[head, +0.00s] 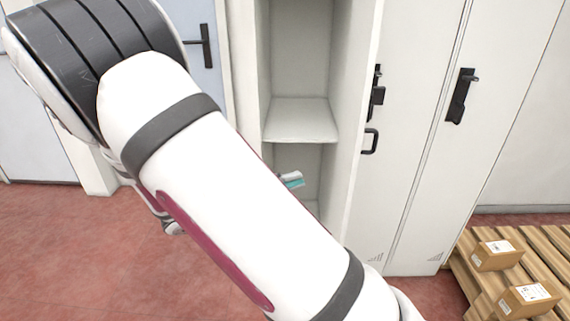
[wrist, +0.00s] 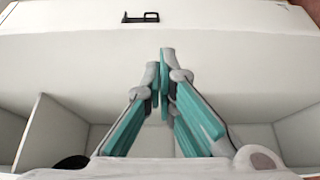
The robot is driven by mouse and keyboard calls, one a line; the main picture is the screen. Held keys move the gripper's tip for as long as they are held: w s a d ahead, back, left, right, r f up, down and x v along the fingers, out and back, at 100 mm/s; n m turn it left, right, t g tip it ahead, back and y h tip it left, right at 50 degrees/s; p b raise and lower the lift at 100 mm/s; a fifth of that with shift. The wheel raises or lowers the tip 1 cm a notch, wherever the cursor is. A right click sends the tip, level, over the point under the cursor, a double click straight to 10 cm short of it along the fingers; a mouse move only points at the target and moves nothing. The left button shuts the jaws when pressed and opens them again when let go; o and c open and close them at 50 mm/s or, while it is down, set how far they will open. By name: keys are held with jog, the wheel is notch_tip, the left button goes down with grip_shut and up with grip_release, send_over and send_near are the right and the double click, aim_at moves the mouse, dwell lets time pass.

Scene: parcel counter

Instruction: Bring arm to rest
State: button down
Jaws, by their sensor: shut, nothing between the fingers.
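My arm (head: 215,180) is white with dark bands and stretches across the head view from upper left to lower right. My gripper (wrist: 164,62) has grey and teal fingers, and in the wrist view they meet at the tips with nothing between them. In the head view only a small teal part of the gripper (head: 292,180) shows past the arm's edge, in front of the locker's lower opening. The rest of it is hidden behind the arm.
An open white locker with a shelf (head: 300,122) stands behind the arm. Its door, with a black handle (head: 370,141), is swung open. Closed locker doors (head: 425,150) stand to the right. Cardboard boxes (head: 497,255) lie on a wooden pallet (head: 465,262) at lower right. Red floor (head: 60,250) is clear at left.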

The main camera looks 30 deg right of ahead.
jog(key=s+r+m+g+y, duration=0.1)
jog(key=s+r+g+y, duration=0.25)
jog(key=s+y, duration=0.95)
jog(key=s+a+r+n+t+y, duration=0.25)
jog(key=s+a+t+y, duration=0.3)
jog(key=s+a, duration=0.7)
notch_tip(320, 180, up, 20)
jog(key=s+d+t+p, duration=0.1)
jog(key=t+p, duration=0.3)
jog(key=p, duration=1.3)
jog(key=shift+s+p, duration=0.25)
jog(key=shift+p, duration=0.15)
